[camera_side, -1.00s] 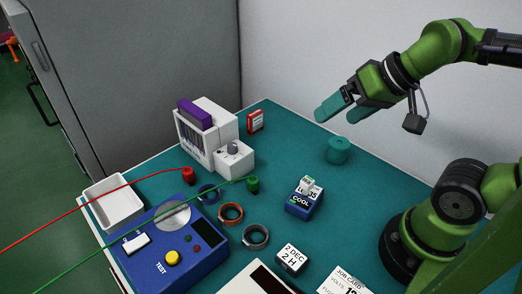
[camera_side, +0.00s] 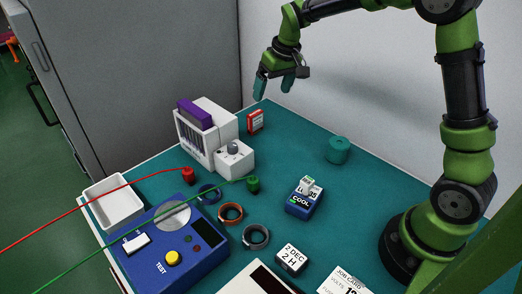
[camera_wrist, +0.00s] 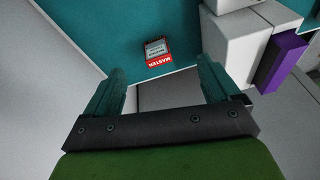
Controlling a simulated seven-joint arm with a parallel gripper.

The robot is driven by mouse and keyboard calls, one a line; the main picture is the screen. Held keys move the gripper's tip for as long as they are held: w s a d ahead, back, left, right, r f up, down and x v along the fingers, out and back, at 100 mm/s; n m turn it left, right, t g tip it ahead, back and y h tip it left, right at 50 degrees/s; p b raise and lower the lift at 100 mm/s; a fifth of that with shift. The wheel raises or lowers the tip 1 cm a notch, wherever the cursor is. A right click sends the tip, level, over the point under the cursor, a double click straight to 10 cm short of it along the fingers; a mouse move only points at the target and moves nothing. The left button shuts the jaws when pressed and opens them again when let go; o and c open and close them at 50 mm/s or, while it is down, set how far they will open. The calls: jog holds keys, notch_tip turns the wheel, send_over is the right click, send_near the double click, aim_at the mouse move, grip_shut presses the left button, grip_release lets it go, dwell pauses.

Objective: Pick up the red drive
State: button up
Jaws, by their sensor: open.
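The red drive (camera_side: 255,121), a small red block with a pale label, stands on the teal table near its far corner, just right of the white rack. In the wrist view the red drive (camera_wrist: 158,53) shows a red end marked "MASTER" and lies ahead of the fingers, between their lines. My gripper (camera_side: 270,88) is above the far end of the table, over and a little right of the drive in the side view. In the wrist view my gripper (camera_wrist: 160,85) has its teal fingers spread apart with nothing between them.
The white rack (camera_side: 225,124) with a purple block (camera_side: 195,113) stands close left of the drive; the purple block (camera_wrist: 281,60) also shows in the wrist view. A teal cylinder (camera_side: 338,150) stands to the right. The table between them is clear. A grey wall rises behind.

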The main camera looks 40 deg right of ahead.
aim_at(255, 113)
jog(key=w+d+n, duration=0.1)
jog(key=w+n, duration=0.1)
jog(key=w, duration=0.3)
jog(key=x, duration=0.9)
jog(key=shift+s+d+f, duration=0.1)
jog(key=shift+d+f, duration=0.2)
jog(key=shift+f, duration=0.05)
jog(key=shift+x, duration=3.1)
jog(key=shift+d, duration=0.1)
jog(key=c, duration=1.1)
jog(key=shift+r, duration=0.1)
